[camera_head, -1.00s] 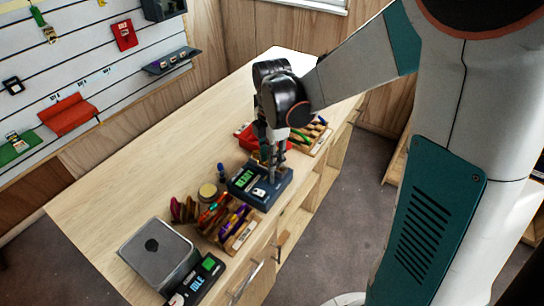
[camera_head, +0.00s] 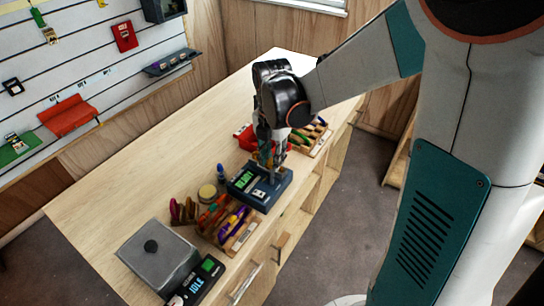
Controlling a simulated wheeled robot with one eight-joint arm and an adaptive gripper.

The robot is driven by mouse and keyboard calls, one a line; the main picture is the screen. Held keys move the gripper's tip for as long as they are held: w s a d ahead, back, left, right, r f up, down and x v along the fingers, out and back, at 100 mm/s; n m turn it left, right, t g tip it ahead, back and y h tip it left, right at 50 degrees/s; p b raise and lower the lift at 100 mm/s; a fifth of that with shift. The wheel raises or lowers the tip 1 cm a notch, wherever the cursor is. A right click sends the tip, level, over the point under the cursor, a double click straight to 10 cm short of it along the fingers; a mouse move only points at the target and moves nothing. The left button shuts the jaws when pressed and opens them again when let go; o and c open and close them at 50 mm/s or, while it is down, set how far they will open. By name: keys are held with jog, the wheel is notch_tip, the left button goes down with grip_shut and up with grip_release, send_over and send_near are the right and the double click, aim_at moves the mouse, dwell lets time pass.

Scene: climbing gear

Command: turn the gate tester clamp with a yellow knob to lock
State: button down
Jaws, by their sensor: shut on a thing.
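The gate tester (camera_head: 259,190) is a dark blue box with a lit green display (camera_head: 245,179), standing on the wooden bench near its front edge. My gripper (camera_head: 271,168) points down over the back right part of the tester, with its fingers at the clamp area. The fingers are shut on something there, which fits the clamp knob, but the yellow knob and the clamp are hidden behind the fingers. I cannot tell how far the knob is turned.
A wooden rack with colored carabiners (camera_head: 243,232) stands just left and in front of the tester. Another rack (camera_head: 322,141) and a red item (camera_head: 243,133) are behind it. A grey scale (camera_head: 150,268) with a display is at the front left. The bench's left middle is clear.

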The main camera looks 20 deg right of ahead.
jog(key=c, duration=1.3)
grip_release()
notch_tip(320, 180, up, 12)
jog(key=shift+s, duration=0.1)
jog(key=s+f+m+t+b, duration=0.3)
jog(key=s+m, duration=0.4)
jog(key=m, duration=0.5)
jog(key=s+f+m+t+b, duration=0.4)
jog(key=s+m, duration=0.3)
jog(key=m, duration=0.6)
jog(key=shift+s+a+f, duration=0.15)
jog(key=shift+s+a, duration=0.2)
